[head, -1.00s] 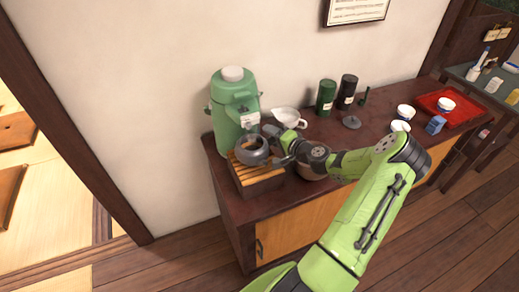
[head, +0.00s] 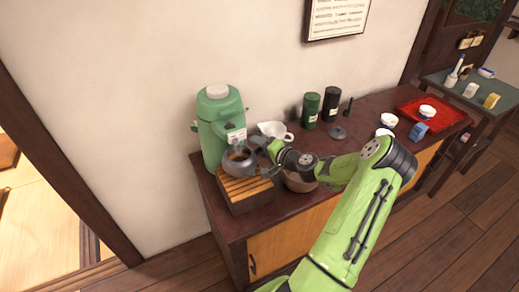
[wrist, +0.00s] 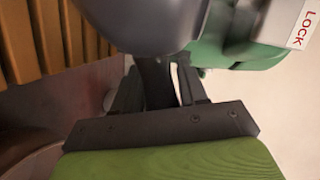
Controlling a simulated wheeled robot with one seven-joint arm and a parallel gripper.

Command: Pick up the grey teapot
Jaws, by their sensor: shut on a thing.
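The grey teapot (head: 240,166) is at the back of the slatted wooden box, in front of the green dispenser. Its round opening faces up and shows something brownish inside. My gripper (head: 265,161) comes from the right and is shut on the teapot's handle. In the wrist view, the dark handle (wrist: 156,82) sits between my two fingers, and the rounded grey body (wrist: 140,18) is just beyond them. I cannot tell whether the teapot's base touches the slats.
The green dispenser (head: 216,138) stands close behind the teapot. The slatted box (head: 250,200) is below it. A white pouring bowl (head: 272,129), a green canister (head: 311,108) and a dark canister (head: 331,103) stand behind my arm. A red tray (head: 445,119) lies to the right.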

